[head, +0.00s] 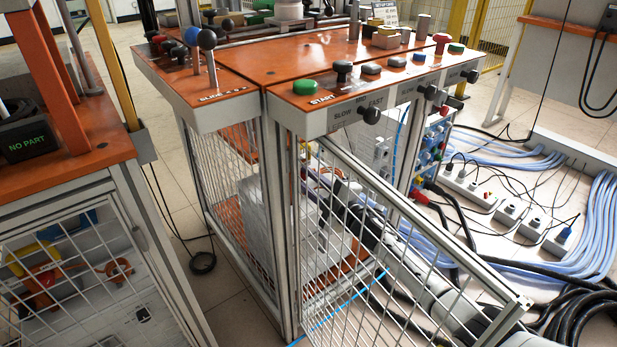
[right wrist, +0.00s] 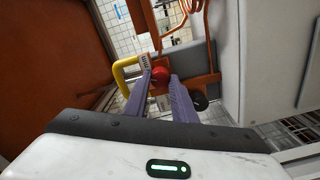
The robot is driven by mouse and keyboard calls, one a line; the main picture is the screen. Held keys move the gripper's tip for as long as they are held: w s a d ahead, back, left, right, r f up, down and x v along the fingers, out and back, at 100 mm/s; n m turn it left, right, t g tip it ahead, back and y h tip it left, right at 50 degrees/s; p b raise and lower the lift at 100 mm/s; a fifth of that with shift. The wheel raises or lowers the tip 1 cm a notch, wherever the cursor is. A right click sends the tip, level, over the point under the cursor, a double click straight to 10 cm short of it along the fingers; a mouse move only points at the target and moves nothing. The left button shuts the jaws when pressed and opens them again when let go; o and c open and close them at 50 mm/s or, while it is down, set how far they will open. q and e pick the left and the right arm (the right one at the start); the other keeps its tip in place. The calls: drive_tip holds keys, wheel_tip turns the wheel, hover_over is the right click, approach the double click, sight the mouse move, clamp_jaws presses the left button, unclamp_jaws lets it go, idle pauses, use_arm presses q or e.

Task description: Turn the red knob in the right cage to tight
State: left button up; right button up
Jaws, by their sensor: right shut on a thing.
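The red knob (right wrist: 160,73) shows in the right wrist view, at the tips of the two purple-grey fingers of my right gripper (right wrist: 162,84). The gripper is shut on it, and the fingers partly hide it. How far the knob is turned cannot be told. In the head view my right arm reaches through the open mesh door (head: 400,225) into the cage under the orange-topped bench (head: 345,50). My right gripper (head: 335,195) is partly hidden by the mesh there, and the knob cannot be made out. My left gripper is not in view.
A yellow curved pipe (right wrist: 124,76) is left of the fingers; a black round knob (right wrist: 199,102) is right of them. A pale box-like body (right wrist: 275,60) stands close on the right. Cables (head: 590,225) cover the floor right of the bench. Another caged bench (head: 100,160) stands left.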

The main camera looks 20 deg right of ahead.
use_arm(q)
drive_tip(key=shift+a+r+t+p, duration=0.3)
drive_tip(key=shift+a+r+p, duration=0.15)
drive_tip(key=shift+p, duration=0.15)
use_arm(e)
drive_tip(key=shift+d+m, duration=0.1)
drive_tip(key=shift+m, duration=2)
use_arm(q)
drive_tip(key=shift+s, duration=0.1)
use_arm(e)
drive_tip(key=o, duration=1.1)
drive_tip(key=shift+c, duration=0.2)
use_arm(q)
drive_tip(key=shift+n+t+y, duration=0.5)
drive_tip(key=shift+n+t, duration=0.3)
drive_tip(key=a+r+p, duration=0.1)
drive_tip(key=p, duration=0.1)
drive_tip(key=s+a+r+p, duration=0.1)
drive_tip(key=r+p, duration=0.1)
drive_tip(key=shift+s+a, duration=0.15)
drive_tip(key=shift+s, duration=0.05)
use_arm(e)
drive_tip(key=v, duration=1)
drive_tip(key=shift+s, duration=0.2)
